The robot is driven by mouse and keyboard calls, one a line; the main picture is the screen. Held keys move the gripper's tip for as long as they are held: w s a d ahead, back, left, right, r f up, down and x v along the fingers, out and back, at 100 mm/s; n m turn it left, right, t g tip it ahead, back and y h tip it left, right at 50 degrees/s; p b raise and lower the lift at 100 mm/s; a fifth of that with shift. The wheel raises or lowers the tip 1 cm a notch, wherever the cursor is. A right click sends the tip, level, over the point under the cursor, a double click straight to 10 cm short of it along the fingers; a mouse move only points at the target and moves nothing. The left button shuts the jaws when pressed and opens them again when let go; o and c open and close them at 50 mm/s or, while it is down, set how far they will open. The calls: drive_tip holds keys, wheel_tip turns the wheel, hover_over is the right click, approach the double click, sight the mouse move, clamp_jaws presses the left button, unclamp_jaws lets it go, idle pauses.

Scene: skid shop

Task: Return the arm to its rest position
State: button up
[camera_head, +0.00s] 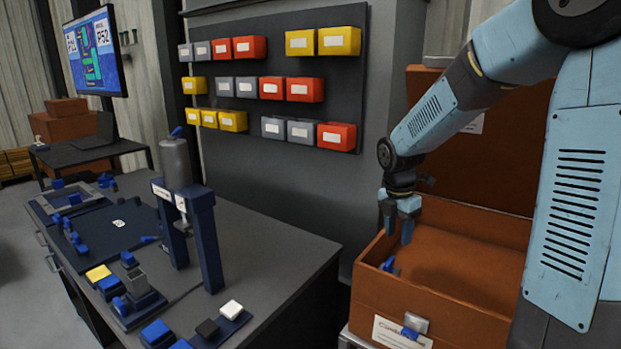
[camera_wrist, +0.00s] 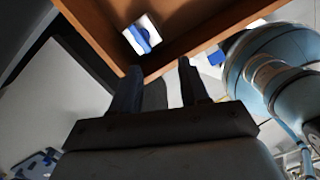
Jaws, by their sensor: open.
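My arm reaches in from the right in the head view. My gripper (camera_head: 400,218) points down over the open brown box (camera_head: 450,310), near its left wall. The jaws are apart, with nothing visible between them. In the wrist view, the two dark fingers (camera_wrist: 157,82) are spread, with the brown box edge (camera_wrist: 92,28) beyond their tips. A small blue piece (camera_head: 388,264) lies inside the box at its left, below my gripper. A white and blue patch (camera_wrist: 142,36) shows beyond the fingers; I cannot tell whether it is a label or an object.
The box's raised lid (camera_head: 480,165) stands behind my arm. A dark workbench (camera_head: 270,250) on the left carries a press (camera_head: 175,165) and several small blue parts. A wall rack (camera_head: 352,90) of yellow, grey and red bins hangs behind. A monitor (camera_head: 95,50) is at far left.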

drive_tip(key=s+r+m+t, duration=0.1)
drive_tip(key=s+r+m, duration=0.3)
drive_tip(key=s+m, duration=0.4)
drive_tip(key=s+r+m+t, duration=0.2)
drive_tip(key=s+r+m, duration=0.3)
drive_tip(key=s+m, duration=0.3)
drive_tip(key=s+r+m+t+y, duration=0.1)
drive_tip(key=s+r+m+t, duration=0.1)
drive_tip(key=s+r+m, duration=0.3)
drive_tip(key=s+m, duration=0.3)
drive_tip(key=shift+s+d, duration=0.2)
drive_tip(key=shift+d, duration=0.1)
drive_tip(key=shift+r, duration=0.1)
drive_tip(key=shift+c, duration=0.4)
